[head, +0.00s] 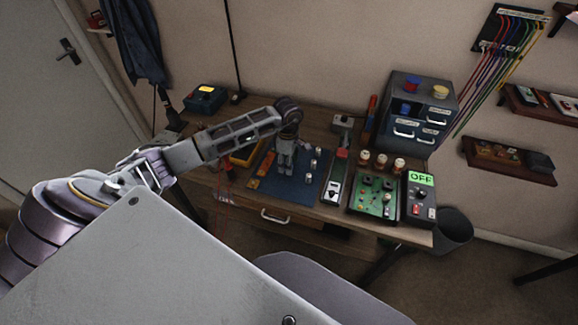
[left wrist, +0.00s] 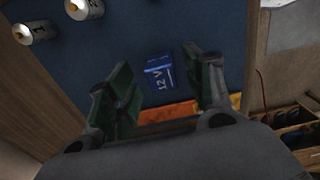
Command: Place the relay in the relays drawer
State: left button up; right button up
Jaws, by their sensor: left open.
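The relay, a small blue block marked "12 V" (left wrist: 160,76), lies on the dark blue mat (left wrist: 105,60) in the left wrist view. My left gripper (left wrist: 157,66) is open, with one green-padded finger on each side of the relay in the picture. Whether the pads touch it cannot be told. In the head view my left gripper (head: 285,172) points down over the mat (head: 300,190) and hides the relay. The dark drawer cabinet (head: 440,91) stands at the back right of the bench. Its drawer labels are too small to read surely. My right gripper is out of view.
Several small metal cylinders (head: 308,176) stand on the mat, right of my gripper. A green circuit board (head: 372,195), a box showing "OFF" (head: 420,198) and orange-brown jars (head: 381,161) lie in front of the cabinet. An orange strip (left wrist: 168,111) lies near the relay.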

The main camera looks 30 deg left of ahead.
pick_arm(q)
jog(key=shift+f, duration=0.7)
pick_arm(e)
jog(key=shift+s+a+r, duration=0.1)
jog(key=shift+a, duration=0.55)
